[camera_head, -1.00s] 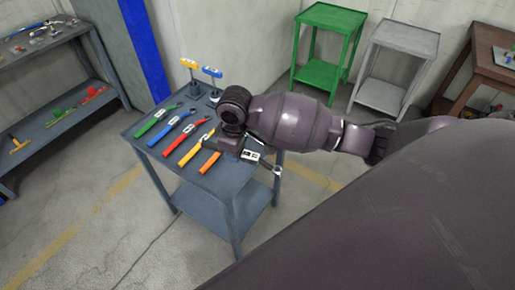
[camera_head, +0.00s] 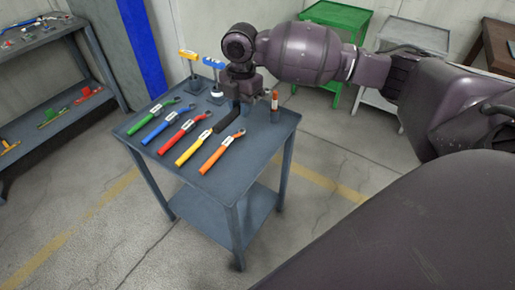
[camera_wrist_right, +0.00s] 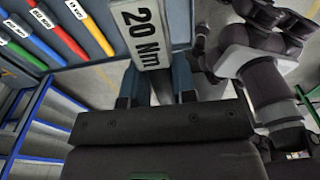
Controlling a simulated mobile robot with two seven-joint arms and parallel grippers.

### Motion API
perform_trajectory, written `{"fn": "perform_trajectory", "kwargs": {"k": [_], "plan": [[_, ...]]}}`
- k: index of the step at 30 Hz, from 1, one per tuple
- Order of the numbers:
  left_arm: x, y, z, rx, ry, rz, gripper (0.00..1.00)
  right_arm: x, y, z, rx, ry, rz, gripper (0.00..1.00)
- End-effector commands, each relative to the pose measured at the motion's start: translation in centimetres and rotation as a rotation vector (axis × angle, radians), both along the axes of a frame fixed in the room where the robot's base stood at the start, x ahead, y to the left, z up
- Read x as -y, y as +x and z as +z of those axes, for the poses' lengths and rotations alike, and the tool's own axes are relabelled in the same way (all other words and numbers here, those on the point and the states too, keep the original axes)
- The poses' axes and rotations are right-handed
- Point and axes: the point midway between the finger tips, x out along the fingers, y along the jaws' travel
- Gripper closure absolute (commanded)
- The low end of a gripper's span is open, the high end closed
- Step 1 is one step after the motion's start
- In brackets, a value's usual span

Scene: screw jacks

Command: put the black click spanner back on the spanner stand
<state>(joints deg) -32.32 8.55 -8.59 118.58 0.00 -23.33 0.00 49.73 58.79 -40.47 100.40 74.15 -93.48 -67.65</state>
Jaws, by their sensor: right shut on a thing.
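My right gripper (camera_head: 241,101) is over the back right part of the blue-grey stand (camera_head: 225,190). I cannot tell whether the handle touches the top. In the right wrist view the spanner's white "20 Nm" label (camera_wrist_right: 143,30) is just ahead of the fingers (camera_wrist_right: 158,95). Coloured spanners lie in a row on the stand: green (camera_head: 147,119), blue (camera_head: 161,128), red (camera_head: 180,136), yellow (camera_head: 192,150) and orange (camera_head: 216,156). My left gripper is not in view.
A yellow T-handle (camera_head: 188,55) and a blue T-handle (camera_head: 213,63) stand upright at the stand's back. A small red-topped post (camera_head: 275,107) stands right of the gripper. A tool shelf (camera_head: 50,75) is at left; a green table (camera_head: 336,15) is behind. The stand's front right top is clear.

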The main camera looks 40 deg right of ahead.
Motion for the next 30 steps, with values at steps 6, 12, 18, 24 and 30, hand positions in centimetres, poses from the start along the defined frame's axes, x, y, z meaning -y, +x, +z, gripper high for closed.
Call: {"fn": "perform_trajectory", "kwargs": {"k": [6, 12, 18, 24, 30], "plan": [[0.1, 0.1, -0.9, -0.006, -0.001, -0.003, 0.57, 0.0, 0.0, -3.8, -0.005, 0.001, 0.007, 1.0], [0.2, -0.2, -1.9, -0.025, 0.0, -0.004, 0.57, 0.0, 0.0, -8.2, -0.007, -0.001, 0.006, 1.0], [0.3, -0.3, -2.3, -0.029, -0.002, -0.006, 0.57, 0.0, 0.0, -12.1, -0.005, 0.0, 0.004, 1.0], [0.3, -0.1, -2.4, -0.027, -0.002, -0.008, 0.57, 0.0, 0.0, -13.9, 0.0, 0.0, 0.005, 1.0], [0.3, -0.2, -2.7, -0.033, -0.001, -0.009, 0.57, 0.0, 0.0, -15.0, -0.002, -0.001, 0.005, 1.0]]}}
